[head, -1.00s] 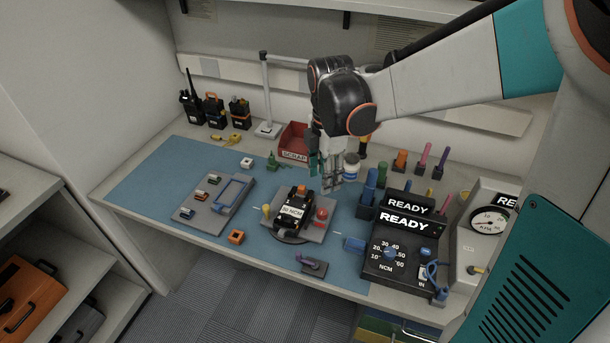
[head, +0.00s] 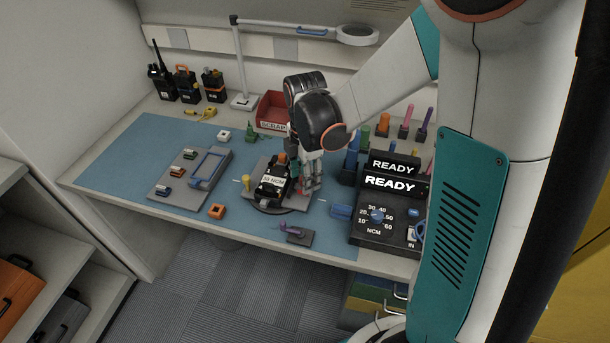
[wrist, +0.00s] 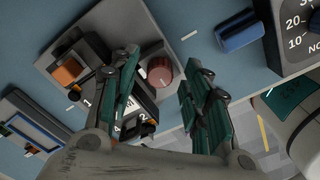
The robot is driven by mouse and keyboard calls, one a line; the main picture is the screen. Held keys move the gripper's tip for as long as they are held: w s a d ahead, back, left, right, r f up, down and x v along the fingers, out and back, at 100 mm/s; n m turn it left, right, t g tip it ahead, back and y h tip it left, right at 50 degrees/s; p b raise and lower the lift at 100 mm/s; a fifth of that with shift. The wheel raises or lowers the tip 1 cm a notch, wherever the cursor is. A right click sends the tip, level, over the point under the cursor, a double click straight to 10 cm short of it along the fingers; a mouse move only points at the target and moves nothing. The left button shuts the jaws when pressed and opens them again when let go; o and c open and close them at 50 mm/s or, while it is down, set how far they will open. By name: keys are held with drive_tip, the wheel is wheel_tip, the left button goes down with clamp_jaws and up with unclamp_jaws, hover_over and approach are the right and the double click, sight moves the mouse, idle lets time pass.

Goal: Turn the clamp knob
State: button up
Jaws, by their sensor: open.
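In the wrist view the knob shows between and beyond the two green-padded fingers of my gripper (wrist: 166,76). The fingers are apart, with no visible contact on the knob. In the head view my gripper (head: 310,178) points down at the right side of the fixture and hides most of the knob. An orange-topped part (wrist: 68,72) of the radio shows at left in the wrist view.
A torque unit (head: 385,215) reading READY stands to the right, with a blue block (head: 341,211) before it. A tray of small parts (head: 165,194) lies left. A red scrap bin (head: 273,108) and upright coloured drivers (head: 405,122) stand behind.

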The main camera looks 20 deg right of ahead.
clamp_jaws()
